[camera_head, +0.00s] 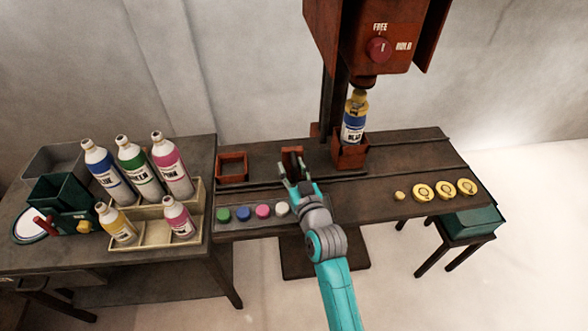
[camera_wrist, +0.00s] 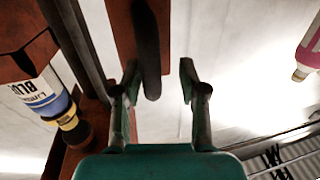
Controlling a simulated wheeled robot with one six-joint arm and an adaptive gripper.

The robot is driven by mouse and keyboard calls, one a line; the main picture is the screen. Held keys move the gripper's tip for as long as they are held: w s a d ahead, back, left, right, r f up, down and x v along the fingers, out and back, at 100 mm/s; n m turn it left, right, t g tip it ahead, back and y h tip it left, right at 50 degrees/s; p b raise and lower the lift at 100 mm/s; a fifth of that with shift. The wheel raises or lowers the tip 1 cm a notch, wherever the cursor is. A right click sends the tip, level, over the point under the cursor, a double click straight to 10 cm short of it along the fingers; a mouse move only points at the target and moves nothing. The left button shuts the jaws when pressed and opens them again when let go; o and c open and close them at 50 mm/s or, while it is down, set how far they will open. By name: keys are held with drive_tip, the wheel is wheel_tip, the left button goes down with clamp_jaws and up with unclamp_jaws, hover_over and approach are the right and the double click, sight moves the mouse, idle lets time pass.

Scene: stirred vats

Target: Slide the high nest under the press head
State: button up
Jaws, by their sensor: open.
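The red-brown press head (camera_head: 362,45) stands over the bench. Below it a red-brown nest (camera_head: 350,157) holds a bottle with a blue label and yellow cap (camera_head: 353,122); the bottle also shows in the wrist view (camera_wrist: 42,90). A low, empty square nest (camera_head: 232,166) sits at the left of the slide. Between them stands an upright red-brown piece (camera_head: 292,155), partly hidden by my gripper (camera_head: 292,176).
Several coloured caps (camera_head: 262,211) lie along the bench's front edge, with yellow discs (camera_head: 445,189) at the right. A side table at the left bears a crate (camera_head: 155,233) and several bottles (camera_head: 134,165). A green bin (camera_head: 475,222) sits on a stool at the right.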

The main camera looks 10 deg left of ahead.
drive_tip(key=shift+r, duration=0.15)
drive_tip(key=shift+s+d, duration=0.3)
drive_tip(key=v, duration=1.1)
drive_tip(key=shift+s, duration=0.2)
drive_tip(key=s+d+f+m+h, duration=0.2)
drive_tip(key=s+d+f+h, duration=0.15)
drive_tip(key=s+d, duration=0.5)
drive_tip(key=s+d+f+m+h, duration=0.15)
drive_tip(key=s+d+f, duration=0.4)
drive_tip(key=s, duration=0.55)
drive_tip(key=s+d+r+m+h, duration=0.1)
drive_tip(key=s+d+r, duration=0.1)
drive_tip(key=s, duration=0.8)
drive_tip(key=s+d+r+m+g+h, duration=0.1)
drive_tip(key=s+d+r+h, duration=0.1)
drive_tip(key=s+d, duration=0.3)
drive_tip(key=v, duration=0.5)
